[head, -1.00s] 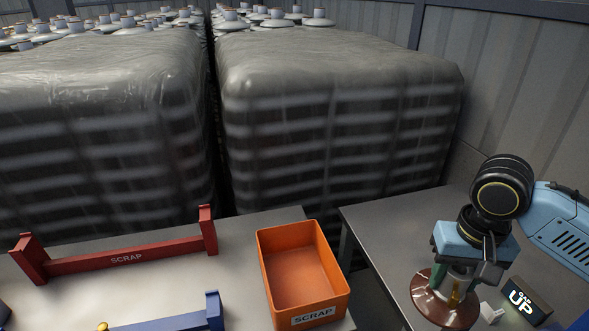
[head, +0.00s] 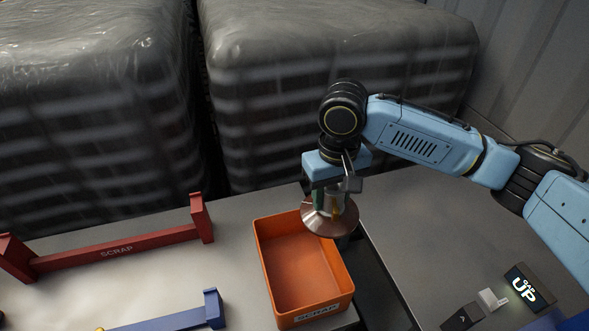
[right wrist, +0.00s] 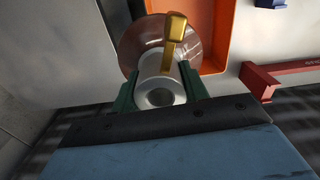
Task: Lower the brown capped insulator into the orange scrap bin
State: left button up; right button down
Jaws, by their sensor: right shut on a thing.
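The brown capped insulator (head: 328,217) hangs from my right gripper (head: 334,193), its wide brown disc downward. In the head view it overlaps the back right rim of the orange scrap bin (head: 272,275), and it looks held above the bin's level. In the right wrist view the green fingers of the right gripper (right wrist: 158,92) are shut on the insulator's grey metal cap (right wrist: 160,93), with a gold piece beside it. The brown disc (right wrist: 132,48) shows beyond, next to the orange bin wall (right wrist: 216,50). The bin looks empty inside. My left gripper is not in view.
A red rack (head: 120,251) marked SCRAP and a blue rack (head: 175,322) stand left of the bin. A gap separates the bin's table from the right table, which holds a lit UP sign (head: 527,287). Wrapped pallet stacks (head: 330,80) stand behind.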

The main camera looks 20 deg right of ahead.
jog(key=s+a+r+n+p, duration=0.2)
jog(key=a+r+n+p, duration=0.35)
jog(key=p, duration=0.75)
notch_tip(320, 180, down, 10)
jog(key=a+m, duration=0.1)
jog(key=shift+w+a, duration=0.15)
jog(key=shift+a, duration=0.05)
jog(key=shift+m+b, duration=0.25)
jog(key=shift+b, duration=0.05)
dwell(0.3)
notch_tip(320, 180, down, 10)
jog(key=b, duration=0.5)
dwell(1.4)
jog(key=shift+f+b, duration=1)
jog(key=shift+f, duration=0.7)
dwell(1.3)
